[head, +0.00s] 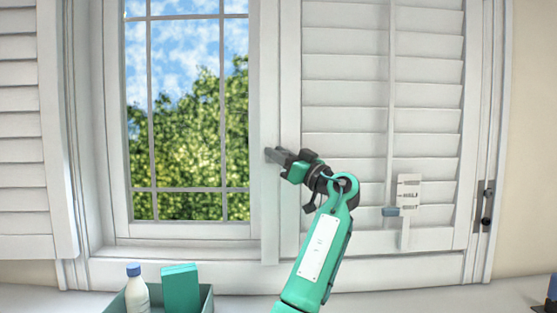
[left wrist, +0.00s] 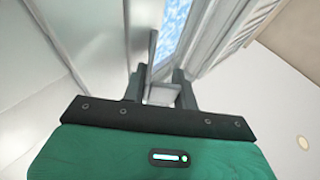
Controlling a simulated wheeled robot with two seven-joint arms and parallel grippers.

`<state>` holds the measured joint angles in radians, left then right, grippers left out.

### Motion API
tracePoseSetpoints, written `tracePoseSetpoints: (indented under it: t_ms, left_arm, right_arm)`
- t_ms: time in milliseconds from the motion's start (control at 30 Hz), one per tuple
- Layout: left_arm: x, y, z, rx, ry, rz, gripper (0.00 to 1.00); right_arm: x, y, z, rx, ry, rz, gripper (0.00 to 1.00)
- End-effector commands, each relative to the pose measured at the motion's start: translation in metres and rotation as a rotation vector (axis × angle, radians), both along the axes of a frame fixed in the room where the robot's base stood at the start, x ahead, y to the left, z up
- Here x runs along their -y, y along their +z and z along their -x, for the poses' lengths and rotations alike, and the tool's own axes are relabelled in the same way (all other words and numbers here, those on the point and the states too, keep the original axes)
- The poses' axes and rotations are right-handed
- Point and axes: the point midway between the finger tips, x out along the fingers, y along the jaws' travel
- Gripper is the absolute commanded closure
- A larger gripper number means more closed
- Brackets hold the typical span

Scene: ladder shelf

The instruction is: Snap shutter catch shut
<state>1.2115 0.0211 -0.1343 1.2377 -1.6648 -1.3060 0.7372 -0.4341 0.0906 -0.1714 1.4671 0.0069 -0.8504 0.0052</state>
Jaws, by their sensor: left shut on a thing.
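The right louvred shutter (head: 345,70) is white and lies across the right half of the window. My left gripper (head: 280,156) is at the shutter's left edge, beside the window's middle post. In the left wrist view its two dark fingers (left wrist: 163,88) are on either side of a small grey piece (left wrist: 162,96), which looks like the shutter catch, and are shut on it. A thin grey bar (left wrist: 152,50) rises just beyond. In the head view the gripper hides most of the catch, so its exact position cannot be told. My right gripper is out of view.
The left shutter (head: 20,130) stands open, and the glass (head: 190,110) shows trees and sky. A teal box (head: 207,301) on the sill holds a white bottle (head: 137,296) and a green packet (head: 181,287). A white tag (head: 408,191) and a dark-knobbed latch (head: 487,205) are at right.

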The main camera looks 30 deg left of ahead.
Motion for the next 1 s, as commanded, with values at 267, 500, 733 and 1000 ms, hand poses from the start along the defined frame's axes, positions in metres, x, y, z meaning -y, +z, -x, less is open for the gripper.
tracePoseSetpoints:
  t_ms: [267, 500, 733, 1000]
  left_arm:
    - [-0.0007, -0.0023, -0.0007, -0.002, 0.125, 0.003, 1.00]
    - [-0.0006, -0.0030, -0.0006, -0.003, 0.161, 0.003, 1.00]
    - [-0.0006, -0.0035, -0.0007, -0.003, 0.164, 0.005, 1.00]
    - [-0.0005, -0.0031, -0.0008, -0.002, 0.162, 0.005, 0.54]
  right_arm:
    - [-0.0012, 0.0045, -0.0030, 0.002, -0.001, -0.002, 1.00]
    - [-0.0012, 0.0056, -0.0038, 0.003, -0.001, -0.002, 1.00]
    - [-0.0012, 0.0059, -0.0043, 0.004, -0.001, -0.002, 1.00]
    - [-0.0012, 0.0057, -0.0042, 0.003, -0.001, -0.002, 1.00]
